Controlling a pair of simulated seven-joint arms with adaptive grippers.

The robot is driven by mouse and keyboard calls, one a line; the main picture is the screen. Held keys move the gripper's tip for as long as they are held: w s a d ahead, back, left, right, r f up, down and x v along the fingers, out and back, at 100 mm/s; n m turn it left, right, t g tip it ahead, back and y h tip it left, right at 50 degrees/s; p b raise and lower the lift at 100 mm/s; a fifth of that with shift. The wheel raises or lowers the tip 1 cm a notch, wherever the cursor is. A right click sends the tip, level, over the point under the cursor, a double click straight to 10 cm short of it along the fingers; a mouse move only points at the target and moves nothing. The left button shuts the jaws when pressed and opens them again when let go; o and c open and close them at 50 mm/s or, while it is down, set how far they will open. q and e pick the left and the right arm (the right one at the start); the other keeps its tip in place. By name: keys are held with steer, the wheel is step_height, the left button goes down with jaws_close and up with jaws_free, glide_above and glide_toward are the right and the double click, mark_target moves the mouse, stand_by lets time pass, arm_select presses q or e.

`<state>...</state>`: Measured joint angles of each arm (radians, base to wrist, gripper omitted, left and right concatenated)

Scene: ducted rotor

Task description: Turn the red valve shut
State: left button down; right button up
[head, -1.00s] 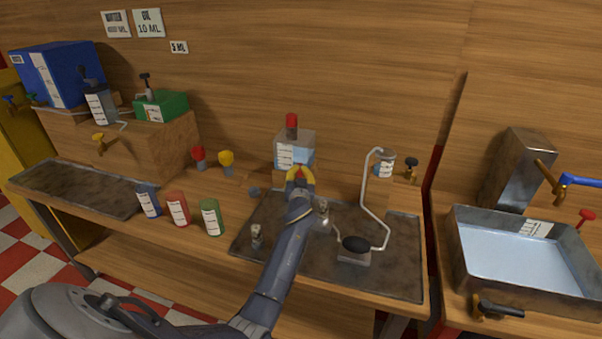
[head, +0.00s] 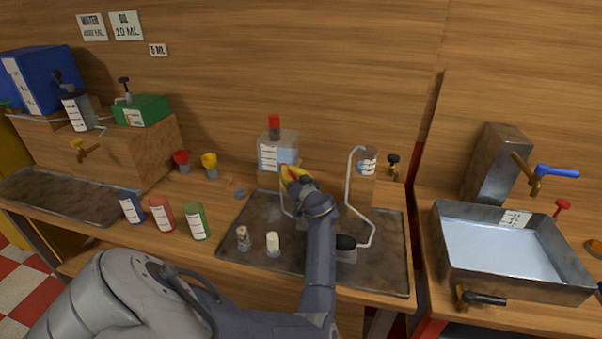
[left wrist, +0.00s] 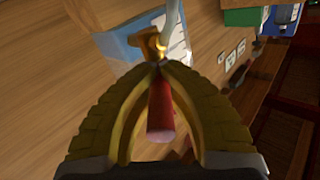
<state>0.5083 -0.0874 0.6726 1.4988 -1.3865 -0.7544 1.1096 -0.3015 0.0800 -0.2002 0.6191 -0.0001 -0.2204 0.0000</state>
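The red valve is a red handle (left wrist: 160,112) on a brass tap (left wrist: 150,46) at the clear container (head: 284,154) with blue liquid at the back of the bench. My left gripper (head: 290,180) has yellow fingers and is at the front of this container. In the left wrist view its fingers (left wrist: 160,68) come together around the red handle, near the brass tap. The handle's free end points back between the fingers. In the head view the gripper and wrist hide the valve. My right gripper is not in view.
A dark tray (head: 380,268) lies below the gripper, with two small bottles, one white-capped (head: 273,244), and a bent pipe (head: 351,185). Blue, red and green cups (head: 195,222) stand to the left. A water-filled sink (head: 440,240) is on the right.

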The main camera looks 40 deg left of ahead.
arm_select(q)
steer(key=c, duration=2.1)
jaws_free()
steer(key=shift+f, duration=0.35)
steer(key=o, duration=0.8)
steer(key=shift+r, duration=0.2)
steer(key=v, duration=0.7)
steer(key=shift+d, duration=0.25)
